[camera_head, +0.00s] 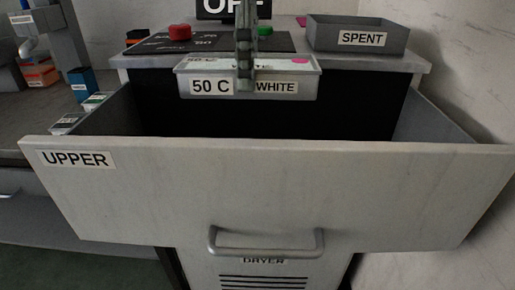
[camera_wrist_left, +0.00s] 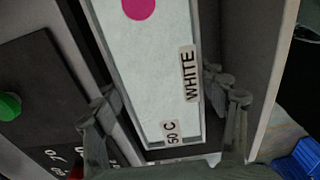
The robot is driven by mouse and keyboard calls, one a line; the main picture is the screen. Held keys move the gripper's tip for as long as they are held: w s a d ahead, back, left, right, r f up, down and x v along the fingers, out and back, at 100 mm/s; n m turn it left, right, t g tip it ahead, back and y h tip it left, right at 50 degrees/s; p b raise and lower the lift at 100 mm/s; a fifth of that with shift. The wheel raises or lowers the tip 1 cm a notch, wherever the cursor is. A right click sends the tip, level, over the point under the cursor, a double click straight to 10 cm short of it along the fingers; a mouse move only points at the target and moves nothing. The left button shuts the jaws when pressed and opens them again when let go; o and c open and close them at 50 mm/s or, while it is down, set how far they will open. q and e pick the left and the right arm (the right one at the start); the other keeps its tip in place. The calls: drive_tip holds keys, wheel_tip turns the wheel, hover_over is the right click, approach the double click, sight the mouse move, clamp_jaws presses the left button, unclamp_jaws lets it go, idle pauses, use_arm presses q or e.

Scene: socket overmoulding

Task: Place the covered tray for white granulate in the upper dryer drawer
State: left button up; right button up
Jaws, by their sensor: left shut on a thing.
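The tray for white granulate (camera_head: 305,88), labelled "50 C" and "WHITE", is held roughly level over the back of the open upper drawer (camera_head: 270,185). In the left wrist view the tray (camera_wrist_left: 150,75) shows a pale top with a pink dot; I cannot tell clearly whether this is a lid. My left gripper (camera_head: 245,72) is shut on the tray, with its fingers on both sides in the left wrist view (camera_wrist_left: 168,100). The drawer is pulled out, its front labelled "UPPER"; its floor is hidden. My right gripper is not in view.
A grey tray labelled "SPENT" (camera_head: 358,37) stands on the dryer top at right. A red button (camera_head: 180,33) and a green button (camera_head: 265,31) are on the dark panel behind the held tray. A wall is close on the right. Small boxes (camera_head: 82,85) stand at left.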

use_arm(q)
drive_tip(key=shift+s+f, duration=0.1)
drive_tip(key=shift+f, duration=6.95)
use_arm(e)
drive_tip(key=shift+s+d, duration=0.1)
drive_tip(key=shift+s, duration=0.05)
use_arm(q)
drive_tip(key=shift+f, duration=0.15)
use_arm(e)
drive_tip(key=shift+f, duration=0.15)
use_arm(q)
drive_tip(key=shift+f, duration=0.2)
drive_tip(key=shift+f+b, duration=0.25)
drive_tip(key=shift+b, duration=0.2)
drive_tip(key=o, duration=1.6)
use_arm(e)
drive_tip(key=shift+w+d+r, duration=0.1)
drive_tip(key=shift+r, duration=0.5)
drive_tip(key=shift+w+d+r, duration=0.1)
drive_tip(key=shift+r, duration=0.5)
